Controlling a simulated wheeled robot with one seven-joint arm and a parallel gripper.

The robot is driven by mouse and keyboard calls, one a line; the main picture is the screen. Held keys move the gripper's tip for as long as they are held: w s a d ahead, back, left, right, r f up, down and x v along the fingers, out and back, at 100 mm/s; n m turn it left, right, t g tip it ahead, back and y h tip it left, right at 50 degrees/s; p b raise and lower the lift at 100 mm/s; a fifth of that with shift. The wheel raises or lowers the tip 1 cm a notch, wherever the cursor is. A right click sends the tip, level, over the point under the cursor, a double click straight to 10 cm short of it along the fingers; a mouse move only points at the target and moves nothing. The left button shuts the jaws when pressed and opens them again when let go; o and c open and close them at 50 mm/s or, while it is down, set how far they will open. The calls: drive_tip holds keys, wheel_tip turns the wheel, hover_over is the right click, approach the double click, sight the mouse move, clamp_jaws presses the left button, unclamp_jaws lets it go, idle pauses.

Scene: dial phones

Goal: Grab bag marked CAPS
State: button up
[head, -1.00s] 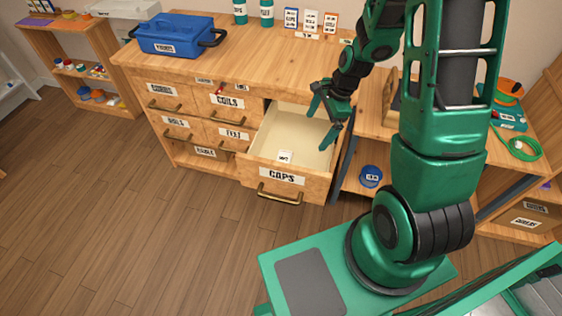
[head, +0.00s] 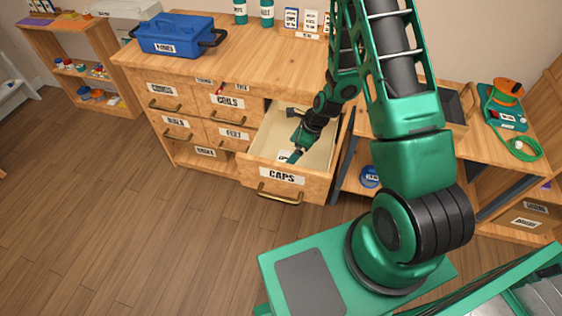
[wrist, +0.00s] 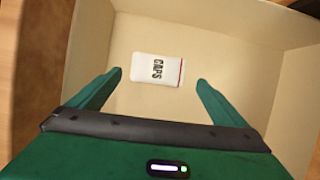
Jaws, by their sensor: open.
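A small white bag marked CAPS (wrist: 156,70) lies flat on the floor of the open CAPS drawer. In the wrist view it sits just beyond and between my fingertips, apart from both. In the head view the bag (head: 285,157) shows as a small white patch, partly hidden by my gripper. My gripper (wrist: 160,78) is open and empty, with a green finger on each side. In the head view my gripper (head: 292,138) is inside the drawer, pointing down. The drawer (head: 247,167) is pulled out from the wooden bench and has a CAPS label on its front.
The drawer's cream walls (wrist: 90,50) rise around my gripper. A blue toolbox (head: 175,35) stands on the bench top at the left. A blue round item (head: 370,177) lies on the shelf to the right. The floor in front is clear.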

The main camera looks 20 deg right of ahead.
sight(286, 158)
drive_tip(key=shift+x, duration=2.7)
drive_tip(key=shift+s, duration=0.2)
drive_tip(key=c, duration=1.1)
